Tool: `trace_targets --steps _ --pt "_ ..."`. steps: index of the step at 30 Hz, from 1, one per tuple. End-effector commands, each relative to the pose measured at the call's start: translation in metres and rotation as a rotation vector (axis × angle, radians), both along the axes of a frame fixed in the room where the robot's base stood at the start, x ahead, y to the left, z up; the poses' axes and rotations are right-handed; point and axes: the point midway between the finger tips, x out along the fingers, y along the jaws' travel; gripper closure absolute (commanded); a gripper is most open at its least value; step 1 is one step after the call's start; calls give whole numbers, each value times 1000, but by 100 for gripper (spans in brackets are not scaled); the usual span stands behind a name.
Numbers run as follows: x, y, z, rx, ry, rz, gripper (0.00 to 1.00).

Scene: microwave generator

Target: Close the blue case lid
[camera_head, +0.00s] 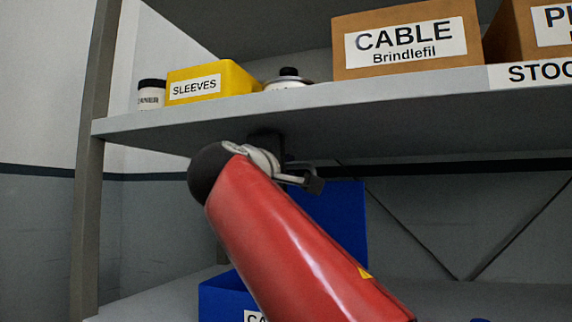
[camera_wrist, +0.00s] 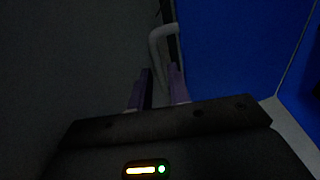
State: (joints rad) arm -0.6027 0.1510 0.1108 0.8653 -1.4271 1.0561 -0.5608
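The blue case stands on the lower shelf behind my red arm. Its lid (camera_head: 345,205) is raised upright, and part of its base (camera_head: 222,300) shows at the lower left of the arm. In the wrist view the lid (camera_wrist: 235,50) fills the upper right. A pale curved bar (camera_wrist: 158,45), perhaps a handle, shows beside the lid's left edge, just ahead of my fingertips. My gripper (camera_wrist: 160,72) has its two fingers apart with a narrow gap between them. In the head view my gripper (camera_head: 312,184) is near the lid's top edge, mostly hidden by the arm.
The upper shelf (camera_head: 300,120) runs just above my gripper. It carries a yellow SLEEVES bin (camera_head: 215,82), a CABLE box (camera_head: 408,40) and small jars. A grey upright post (camera_head: 90,200) stands at the left. Crossed braces lie behind the lower shelf at right.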

Motion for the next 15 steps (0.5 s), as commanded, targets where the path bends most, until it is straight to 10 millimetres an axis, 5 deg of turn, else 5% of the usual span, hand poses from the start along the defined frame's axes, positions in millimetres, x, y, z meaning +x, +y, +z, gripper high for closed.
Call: trace_targets --steps 8,12,15 --pt "2 -1 0 0 0 -1 81" --pt "2 -1 0 0 0 0 98" --pt "2 -1 0 0 0 0 100"
